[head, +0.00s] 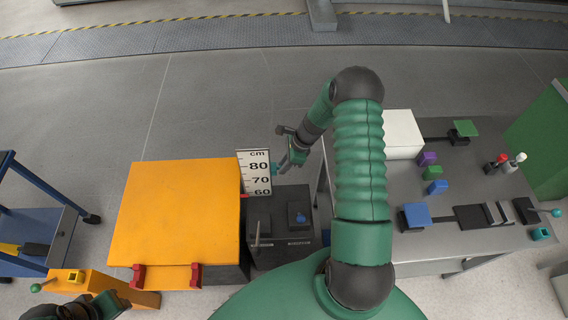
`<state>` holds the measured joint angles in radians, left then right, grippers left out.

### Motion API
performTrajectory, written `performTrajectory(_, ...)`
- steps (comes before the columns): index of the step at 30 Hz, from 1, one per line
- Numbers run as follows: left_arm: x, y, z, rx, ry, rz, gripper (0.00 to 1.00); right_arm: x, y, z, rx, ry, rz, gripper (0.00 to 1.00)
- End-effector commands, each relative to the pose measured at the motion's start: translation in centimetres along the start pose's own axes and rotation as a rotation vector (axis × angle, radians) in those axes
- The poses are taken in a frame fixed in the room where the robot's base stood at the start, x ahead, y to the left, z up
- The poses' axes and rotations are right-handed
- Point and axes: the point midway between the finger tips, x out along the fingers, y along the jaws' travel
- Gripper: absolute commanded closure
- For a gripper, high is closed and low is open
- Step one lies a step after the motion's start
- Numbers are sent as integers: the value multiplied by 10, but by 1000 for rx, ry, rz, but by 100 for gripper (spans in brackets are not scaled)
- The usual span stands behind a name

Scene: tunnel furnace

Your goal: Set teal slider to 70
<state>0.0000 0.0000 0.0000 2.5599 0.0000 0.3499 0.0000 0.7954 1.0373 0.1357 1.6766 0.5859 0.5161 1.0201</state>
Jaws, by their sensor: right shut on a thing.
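A white ruler board (254,157) marked in cm shows 80, 70 and 60, standing at the right side of the orange box. The teal slider (275,169) is a small piece at the board's right edge, in the picture just below the level of the number 80. My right gripper (281,166) is shut on it, and the fingers hide part of it. My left gripper (85,308) is at the bottom left edge, partly cut off; its jaws are not clear.
The large orange box (180,210) stands left of the board, with a dark control box (280,225) below the board. A grey table (480,190) with coloured blocks, levers and a white box (403,134) is at right. A blue cart (40,225) is at far left.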

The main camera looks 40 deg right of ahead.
Motion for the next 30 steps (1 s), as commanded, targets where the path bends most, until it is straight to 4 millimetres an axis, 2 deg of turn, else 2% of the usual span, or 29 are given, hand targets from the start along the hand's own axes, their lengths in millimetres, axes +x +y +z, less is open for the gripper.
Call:
performTrajectory(1,12,0,3,0,0,0,64,15,-2,-7,1,2,-4,100)
performTrajectory(7,39,0,9,0,0,0,64,56,-2,-24,2,2,-4,100)
performTrajectory(10,42,0,10,0,-1,0,64,63,-2,-27,0,2,-6,100)
performTrajectory(18,39,0,9,0,0,0,64,60,-3,-26,0,2,-7,100)
performTrajectory(19,39,0,9,0,0,0,64,60,-3,-26,0,2,-7,76)
performTrajectory(23,39,0,9,0,0,0,64,61,-2,-26,0,1,-5,58)
performTrajectory(30,39,0,9,0,0,0,64,61,0,-26,0,1,-2,58)
